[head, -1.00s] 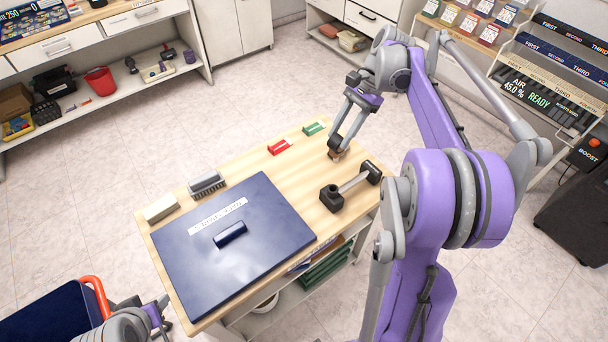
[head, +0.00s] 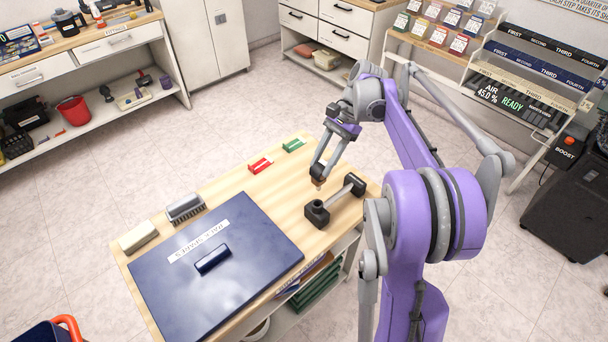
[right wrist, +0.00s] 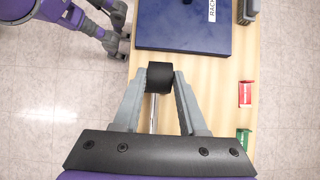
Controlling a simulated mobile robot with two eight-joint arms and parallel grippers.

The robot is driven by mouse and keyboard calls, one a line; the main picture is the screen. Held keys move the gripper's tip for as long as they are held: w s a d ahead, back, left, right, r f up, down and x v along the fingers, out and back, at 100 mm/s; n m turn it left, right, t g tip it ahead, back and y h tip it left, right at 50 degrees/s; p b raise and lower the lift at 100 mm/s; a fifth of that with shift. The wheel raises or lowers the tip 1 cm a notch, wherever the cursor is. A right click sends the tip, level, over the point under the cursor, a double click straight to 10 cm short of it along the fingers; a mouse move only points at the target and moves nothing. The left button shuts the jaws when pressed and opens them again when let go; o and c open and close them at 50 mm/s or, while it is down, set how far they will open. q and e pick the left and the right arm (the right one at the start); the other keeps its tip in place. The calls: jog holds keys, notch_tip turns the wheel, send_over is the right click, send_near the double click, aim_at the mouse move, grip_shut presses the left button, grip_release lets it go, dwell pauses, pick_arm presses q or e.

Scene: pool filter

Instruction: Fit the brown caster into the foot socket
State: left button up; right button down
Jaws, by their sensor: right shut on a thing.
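My right gripper (head: 320,178) is shut on the small brown caster (head: 318,183), just above and behind the socket end of the foot in the head view. The foot is a grey rod with a black block at each end; its near-left block (head: 317,213) has an opening on top. In the right wrist view a black block (right wrist: 160,76) shows between the fingertips with the rod below it; I cannot make out the caster there. The caster appears apart from the socket. My left gripper (right wrist: 118,45) shows only in the right wrist view, its fingers apart and empty.
A dark blue lidded panel (head: 210,285) covers the table's left part. A grey brush-like block (head: 186,208), a pale block (head: 138,237), a red piece (head: 260,165) and a green piece (head: 293,145) lie along the far edge. The tabletop around the foot is clear.

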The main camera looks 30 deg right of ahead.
jog(key=shift+s+f+b, duration=0.1)
jog(key=shift+f+b, duration=1.15)
jog(key=shift+f, duration=1.15)
pick_arm(q)
jog(key=f, duration=0.2)
jog(key=s+f, duration=0.1)
jog(key=shift+s+f, duration=0.1)
jog(key=shift+f, duration=0.25)
pick_arm(e)
jog(key=shift+f, duration=0.2)
pick_arm(q)
jog(key=shift+s+f+b, duration=0.15)
jog(key=shift+f+b, duration=0.5)
jog(key=shift+f, duration=0.05)
jog(key=shift+s+f+b, duration=0.15)
jog(key=shift+f+b, duration=0.5)
pick_arm(e)
jog(key=shift+f, duration=2.05)
jog(key=shift+c, duration=1.9)
grip_release()
pick_arm(q)
jog(key=r+p, duration=0.2)
jog(key=r, duration=0.1)
jog(key=shift+w+r+p, duration=0.1)
jog(key=shift+w+p, duration=0.3)
pick_arm(e)
jog(key=v, duration=0.5)
